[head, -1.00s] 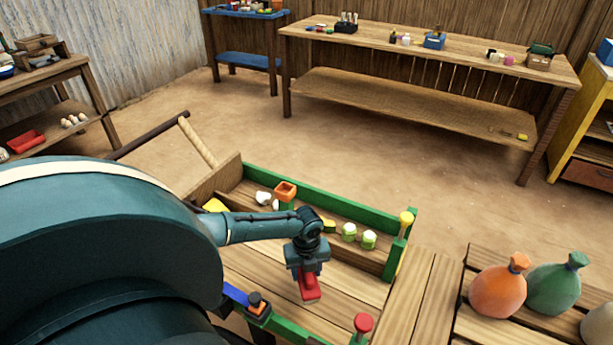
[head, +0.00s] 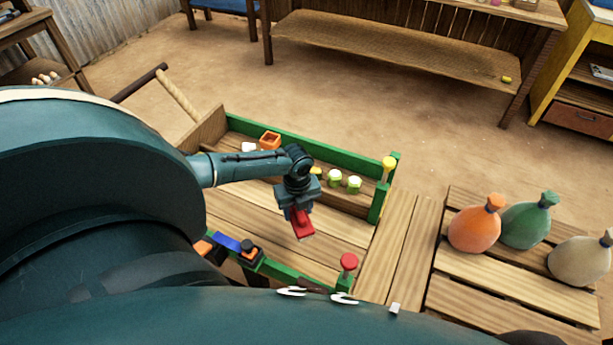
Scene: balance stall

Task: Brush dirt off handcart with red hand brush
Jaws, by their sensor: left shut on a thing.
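The handcart (head: 338,240) has a wooden plank bed with green side rails and stands in the middle of the head view. My left gripper (head: 297,208) is over the bed and is shut on the red hand brush (head: 302,225), which points down toward the planks. I cannot tell whether the brush touches the bed. No dirt can be made out on the planks from here. My right gripper is not in view.
An orange open box (head: 270,140) and small green-and-white jars (head: 334,178) sit along the cart's far side. Orange (head: 475,225), green (head: 528,222) and beige (head: 580,258) sacks stand on a slatted platform at right. A long wooden table (head: 400,45) is behind, with bare floor between.

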